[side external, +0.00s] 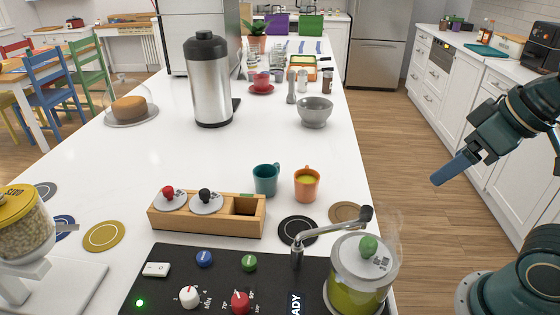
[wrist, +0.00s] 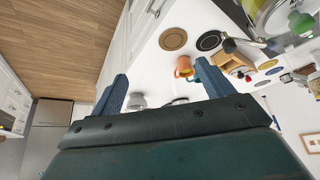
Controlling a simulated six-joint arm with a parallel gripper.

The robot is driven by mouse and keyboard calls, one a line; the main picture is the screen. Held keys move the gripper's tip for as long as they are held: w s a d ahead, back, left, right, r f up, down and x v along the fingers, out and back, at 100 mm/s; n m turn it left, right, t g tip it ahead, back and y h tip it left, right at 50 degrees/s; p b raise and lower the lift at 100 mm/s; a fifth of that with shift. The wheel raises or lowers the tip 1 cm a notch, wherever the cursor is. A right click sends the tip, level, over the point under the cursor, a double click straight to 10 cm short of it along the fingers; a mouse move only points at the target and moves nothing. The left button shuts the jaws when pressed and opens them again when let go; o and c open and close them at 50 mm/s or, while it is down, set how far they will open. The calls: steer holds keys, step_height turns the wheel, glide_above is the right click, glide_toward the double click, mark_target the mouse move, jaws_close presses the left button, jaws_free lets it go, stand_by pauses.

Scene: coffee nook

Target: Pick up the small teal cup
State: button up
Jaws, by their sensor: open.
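The small teal cup (side external: 265,180) stands upright on the white counter, left of an orange mug (side external: 306,186) with yellowish contents. Its handle points to the back right. In the wrist view a teal edge of the cup (wrist: 203,68) shows beside the orange mug (wrist: 183,66), partly hidden by a finger. My gripper (side external: 437,182) is well to the right of the cup, out past the counter's right edge and above the floor. Its blue fingers also show in the wrist view (wrist: 162,72), spread apart with nothing held between them.
A wooden holder (side external: 206,224) with red and black-knobbed lids stands left front of the cup. Dark and brown coasters (side external: 344,212) lie near the mug. A grey bowl (side external: 315,115) and steel dispenser (side external: 209,90) stand behind.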

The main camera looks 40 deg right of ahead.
steer(key=w+a+r+m+g+y, duration=0.1)
steer(key=w+a+r+m, duration=0.1)
steer(key=w+m, duration=0.45)
steer(key=w+a+r+m+g+y, duration=0.15)
steer(key=w+m, duration=0.25)
steer(key=w, duration=0.5)
steer(key=w+a+f+m+y, duration=0.1)
steer(key=w+a+f+m, duration=0.1)
steer(key=w+f+m, duration=0.2)
steer(key=w+a+f+m+g, duration=0.1)
steer(key=w+f+m, duration=0.3)
steer(key=w+m, duration=0.4)
steer(key=shift+w+a+f+y, duration=0.35)
steer(key=shift+w+a, duration=0.15)
steer(key=shift+w, duration=2.1)
steer(key=shift+m, duration=0.25)
steer(key=shift+x, duration=4.25)
steer(key=shift+s+f, duration=0.1)
steer(key=shift+f, duration=0.1)
